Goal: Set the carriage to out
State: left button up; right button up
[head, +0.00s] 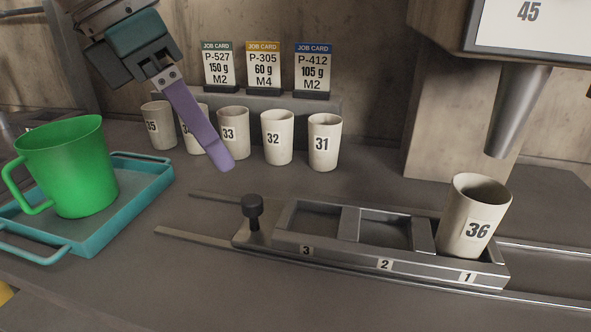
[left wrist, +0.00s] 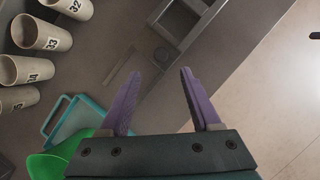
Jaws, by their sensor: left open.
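The carriage (head: 330,250) is a grey metal holder with three compartments numbered 3, 2 and 1 from left to right, sitting on rails. A black knob (head: 252,206) stands upright at its left end. A cup marked 36 (head: 468,222) stands in compartment 1; compartments 2 and 3 look empty. The carriage also shows at the top of the left wrist view (left wrist: 178,22). My left gripper (head: 224,164) has purple fingers and hangs above and left of the knob, apart from it. Its two fingers are spread and empty in the left wrist view (left wrist: 158,75). My right gripper is out of view.
Several numbered cups (head: 278,137) stand in a row behind, below three job cards (head: 263,68). A green mug (head: 70,170) sits on a teal tray (head: 130,205) at left. A metal spout (head: 518,110) hangs above the carriage's right end. The rails left of the knob are clear.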

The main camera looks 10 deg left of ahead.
aim_at(250, 199)
pick_arm(q)
jog(key=x, duration=0.9)
jog(key=shift+d+f+b, duration=0.1)
jog(key=shift+f+b, duration=0.2)
jog(key=shift+f, duration=0.05)
grip_shut()
dwell(0.9)
